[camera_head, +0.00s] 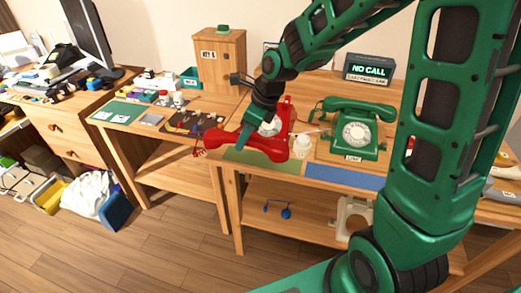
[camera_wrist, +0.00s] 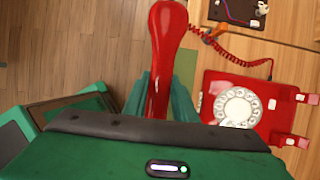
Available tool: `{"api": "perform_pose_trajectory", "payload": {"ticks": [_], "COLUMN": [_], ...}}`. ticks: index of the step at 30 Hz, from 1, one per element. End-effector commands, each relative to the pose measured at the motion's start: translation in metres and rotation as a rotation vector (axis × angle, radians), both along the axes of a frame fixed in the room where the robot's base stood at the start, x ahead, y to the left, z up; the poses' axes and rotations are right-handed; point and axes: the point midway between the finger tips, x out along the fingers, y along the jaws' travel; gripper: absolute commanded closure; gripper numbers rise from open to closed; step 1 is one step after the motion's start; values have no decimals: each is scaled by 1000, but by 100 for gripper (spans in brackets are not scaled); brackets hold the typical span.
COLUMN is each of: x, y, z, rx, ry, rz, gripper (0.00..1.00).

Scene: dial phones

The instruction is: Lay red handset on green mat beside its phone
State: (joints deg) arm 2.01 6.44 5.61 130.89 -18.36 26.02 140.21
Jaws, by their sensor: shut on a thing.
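The red handset (camera_head: 262,142) is between the fingers of my gripper (camera_head: 243,138), which is shut on it near the table's front left. In the wrist view the handset (camera_wrist: 166,35) points away from my gripper (camera_wrist: 160,98), its near end hidden. The green mat (camera_head: 262,160) lies at the table's front edge; the handset covers its back part in the head view. A strip of the mat (camera_wrist: 187,68) shows right of the handset in the wrist view. I cannot tell whether they touch. The red phone (camera_head: 284,120) stands behind, its cradle empty; its dial faces up in the wrist view (camera_wrist: 238,106).
A coiled red cord (camera_wrist: 240,52) runs by the handset. A wooden box (camera_head: 221,60) stands behind left.

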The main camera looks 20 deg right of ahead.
Motion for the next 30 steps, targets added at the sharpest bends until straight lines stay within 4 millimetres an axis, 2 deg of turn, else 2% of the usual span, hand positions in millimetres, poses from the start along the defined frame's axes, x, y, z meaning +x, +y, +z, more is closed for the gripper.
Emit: {"api": "perform_pose_trajectory", "payload": {"ticks": [6, 12, 17, 25, 30], "x": [14, 22, 24, 23, 24], "y": [-38, -60, -64, -64, -64], "z": [-26, -40, -45, -78, -83], "rx": [1, 0, 0, 1, 0], "ry": [3, 0, -1, 2, -2], "rz": [2, 6, 7, 7, 8], "gripper": [100, 100, 100, 100, 100]}}
